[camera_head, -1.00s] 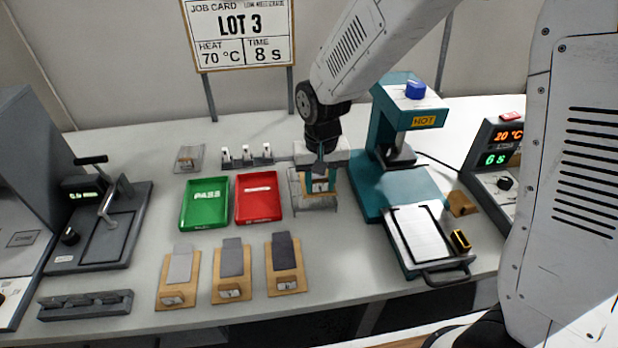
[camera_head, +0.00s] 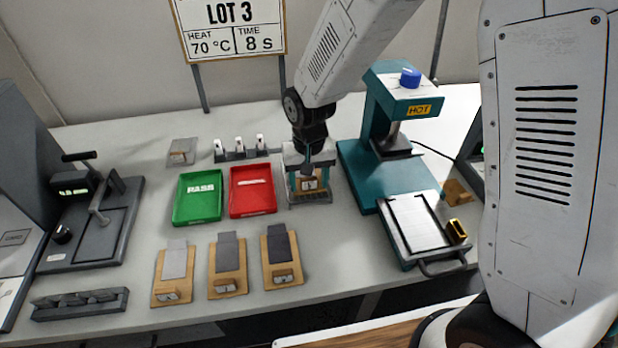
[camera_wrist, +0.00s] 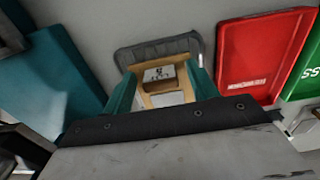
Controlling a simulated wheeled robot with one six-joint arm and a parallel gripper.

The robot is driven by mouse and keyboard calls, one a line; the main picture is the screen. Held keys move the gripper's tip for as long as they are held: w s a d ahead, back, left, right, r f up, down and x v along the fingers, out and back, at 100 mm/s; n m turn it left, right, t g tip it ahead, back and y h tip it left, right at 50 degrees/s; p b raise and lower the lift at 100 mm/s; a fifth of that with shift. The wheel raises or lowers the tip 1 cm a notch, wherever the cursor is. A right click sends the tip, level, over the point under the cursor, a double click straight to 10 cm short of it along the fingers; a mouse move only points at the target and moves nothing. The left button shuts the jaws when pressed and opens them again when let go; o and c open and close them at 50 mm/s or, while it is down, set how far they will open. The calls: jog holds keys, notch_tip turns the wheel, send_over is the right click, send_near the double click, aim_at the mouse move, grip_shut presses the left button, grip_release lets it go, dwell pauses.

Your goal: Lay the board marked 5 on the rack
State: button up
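My gripper (camera_head: 310,184) has teal fingers and points down at the rack (camera_head: 294,201), a small grey wire stand right of the red tray. A wooden board (camera_head: 309,185) with a pale label block sits between the fingers. In the wrist view the fingers lie against both sides of the board (camera_wrist: 168,87), so the gripper looks shut on it. The mark on its label is too small to read surely. The board is low over the rack (camera_wrist: 126,61), at or very near its surface; contact is hidden.
A red tray (camera_head: 252,190) and a green PASS tray (camera_head: 198,196) stand to the left. Several small holders (camera_head: 241,150) are behind. The teal press (camera_head: 375,165) marked HOT is close on the right. Three wooden boards (camera_head: 228,268) with grey strips lie in front.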

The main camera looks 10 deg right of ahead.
notch_tip(320, 180, up, 12)
jog(key=shift+r, duration=0.2)
dwell(0.5)
jog(key=s+d+r, duration=1)
jog(key=s+d, duration=0.2)
jog(key=s, duration=0.5)
jog(key=s+d+t, duration=0.1)
jog(key=s+d, duration=0.3)
jog(key=s, duration=0.3)
jog(key=shift+s+d+r, duration=0.3)
jog(key=shift+s+r, duration=0.05)
